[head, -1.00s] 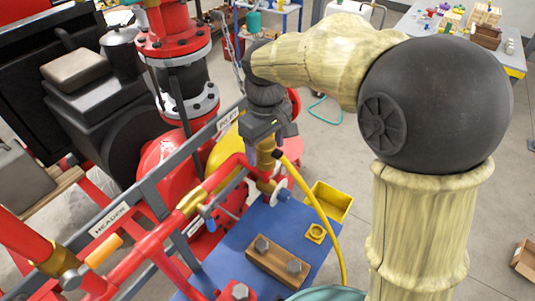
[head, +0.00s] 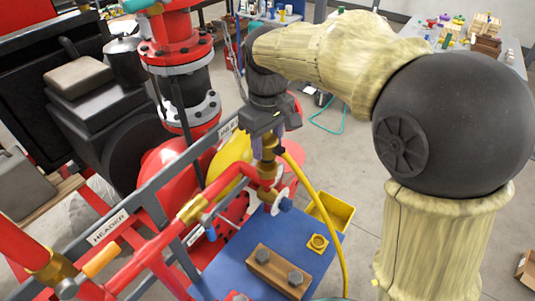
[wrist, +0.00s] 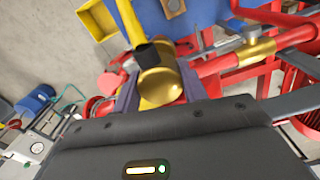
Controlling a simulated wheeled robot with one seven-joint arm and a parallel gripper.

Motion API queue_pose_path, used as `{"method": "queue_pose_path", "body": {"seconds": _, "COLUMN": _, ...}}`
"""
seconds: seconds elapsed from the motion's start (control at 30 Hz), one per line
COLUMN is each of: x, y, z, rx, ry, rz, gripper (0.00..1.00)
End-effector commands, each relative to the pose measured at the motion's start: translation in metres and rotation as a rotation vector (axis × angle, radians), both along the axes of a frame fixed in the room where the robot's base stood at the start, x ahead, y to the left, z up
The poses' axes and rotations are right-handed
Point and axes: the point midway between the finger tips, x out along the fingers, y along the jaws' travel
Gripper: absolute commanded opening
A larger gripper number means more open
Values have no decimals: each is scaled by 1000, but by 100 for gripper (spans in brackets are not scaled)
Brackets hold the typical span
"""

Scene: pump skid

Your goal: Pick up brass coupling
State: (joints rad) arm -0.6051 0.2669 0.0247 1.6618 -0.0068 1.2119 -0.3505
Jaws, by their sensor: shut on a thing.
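The brass coupling (head: 268,146) is a short gold cylinder at the end of the yellow hose, just above the brass fitting (head: 267,170) on the red pipe. My gripper (head: 268,132) comes down on it from above and is shut on it. In the wrist view the coupling (wrist: 161,86) sits between my two purple fingers (wrist: 158,93), and its round gold face shows. The hose's black collar (wrist: 151,53) meets the coupling's side. I cannot tell whether the coupling still touches the fitting below.
The yellow hose (head: 325,217) arcs down past a yellow bin (head: 338,210) on the blue plate (head: 230,262). A wooden block with two bolts (head: 278,270) lies there too. Red pipes and the grey header rail (head: 150,200) stand close on the left. Open floor lies to the right.

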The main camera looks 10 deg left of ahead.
Motion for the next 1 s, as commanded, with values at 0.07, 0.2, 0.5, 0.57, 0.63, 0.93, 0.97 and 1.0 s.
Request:
{"method": "queue_pose_path", "body": {"seconds": 0.07, "x": 1, "y": 0, "z": 16, "rx": 5, "ry": -6, "rz": -1, "gripper": 15}}
{"method": "queue_pose_path", "body": {"seconds": 0.2, "x": 1, "y": 0, "z": 43, "rx": 3, "ry": -4, "rz": -2, "gripper": 15}}
{"method": "queue_pose_path", "body": {"seconds": 0.5, "x": 0, "y": 0, "z": 64, "rx": 0, "ry": 0, "rz": 0, "gripper": 15}}
{"method": "queue_pose_path", "body": {"seconds": 0.57, "x": 0, "y": 0, "z": 64, "rx": 0, "ry": 0, "rz": 0, "gripper": 15}}
{"method": "queue_pose_path", "body": {"seconds": 0.63, "x": 0, "y": 0, "z": 63, "rx": 0, "ry": 0, "rz": 0, "gripper": 15}}
{"method": "queue_pose_path", "body": {"seconds": 0.93, "x": 0, "y": 0, "z": 63, "rx": 0, "ry": 0, "rz": 0, "gripper": 15}}
{"method": "queue_pose_path", "body": {"seconds": 0.97, "x": 0, "y": 0, "z": 63, "rx": 0, "ry": 0, "rz": 0, "gripper": 15}}
{"method": "queue_pose_path", "body": {"seconds": 1.0, "x": 0, "y": 0, "z": 63, "rx": 0, "ry": 0, "rz": 0, "gripper": 15}}
